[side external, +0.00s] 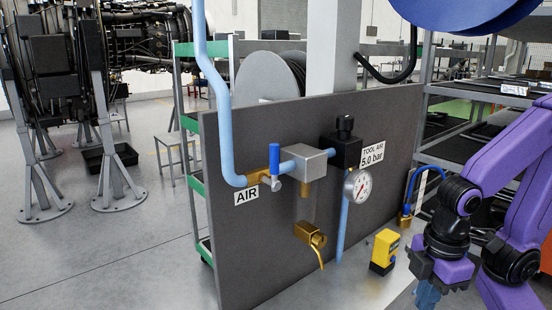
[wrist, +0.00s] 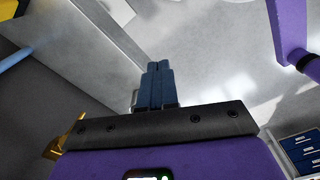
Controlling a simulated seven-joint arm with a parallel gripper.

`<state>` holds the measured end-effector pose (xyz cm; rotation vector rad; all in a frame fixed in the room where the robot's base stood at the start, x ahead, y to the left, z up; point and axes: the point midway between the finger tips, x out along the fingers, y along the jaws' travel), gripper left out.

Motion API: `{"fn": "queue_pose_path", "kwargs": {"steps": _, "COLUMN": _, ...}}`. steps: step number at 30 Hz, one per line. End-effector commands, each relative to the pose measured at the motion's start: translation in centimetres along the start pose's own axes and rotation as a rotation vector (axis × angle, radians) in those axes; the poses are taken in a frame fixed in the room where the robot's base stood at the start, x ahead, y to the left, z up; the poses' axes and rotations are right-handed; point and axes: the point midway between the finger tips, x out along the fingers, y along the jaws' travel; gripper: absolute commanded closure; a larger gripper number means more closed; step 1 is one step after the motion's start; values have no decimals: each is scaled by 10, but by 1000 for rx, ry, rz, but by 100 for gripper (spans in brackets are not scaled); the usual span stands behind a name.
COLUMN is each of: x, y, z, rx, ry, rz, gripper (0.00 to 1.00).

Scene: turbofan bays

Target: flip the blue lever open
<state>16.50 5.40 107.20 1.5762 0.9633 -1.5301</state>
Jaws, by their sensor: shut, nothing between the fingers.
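The blue lever (side external: 275,158) stands upright on the brass and silver valve of the light-blue air pipe, beside the AIR label (side external: 246,196) on the dark panel. My gripper (side external: 427,296) is low at the right in the side view, well away from the lever and pointing down. In the wrist view its blue fingers (wrist: 158,80) are together with nothing between them. The lever does not show in the wrist view.
A pressure gauge (side external: 357,186), a grey block (side external: 304,162) and a brass outlet (side external: 310,236) are on the panel (side external: 258,250). A yellow device (side external: 384,250) stands on the bench between the panel and my gripper. Shelving stands behind at right.

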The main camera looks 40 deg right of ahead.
Motion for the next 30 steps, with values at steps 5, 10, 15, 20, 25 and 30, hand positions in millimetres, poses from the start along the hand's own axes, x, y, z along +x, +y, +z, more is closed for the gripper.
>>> {"fn": "queue_pose_path", "kwargs": {"steps": 5, "x": -11, "y": 9, "z": -23, "rx": 8, "ry": 3, "rz": 22, "gripper": 100}}
{"fn": "queue_pose_path", "kwargs": {"steps": 10, "x": -35, "y": 26, "z": -67, "rx": 36, "ry": 8, "rz": 74, "gripper": 100}}
{"fn": "queue_pose_path", "kwargs": {"steps": 15, "x": -62, "y": 44, "z": -113, "rx": 78, "ry": 13, "rz": 138, "gripper": 100}}
{"fn": "queue_pose_path", "kwargs": {"steps": 20, "x": -89, "y": 59, "z": -154, "rx": 129, "ry": 21, "rz": 202, "gripper": 100}}
{"fn": "queue_pose_path", "kwargs": {"steps": 25, "x": -118, "y": 71, "z": -194, "rx": 194, "ry": 31, "rz": 272, "gripper": 100}}
{"fn": "queue_pose_path", "kwargs": {"steps": 30, "x": -148, "y": 80, "z": -229, "rx": 273, "ry": 46, "rz": 341, "gripper": 100}}
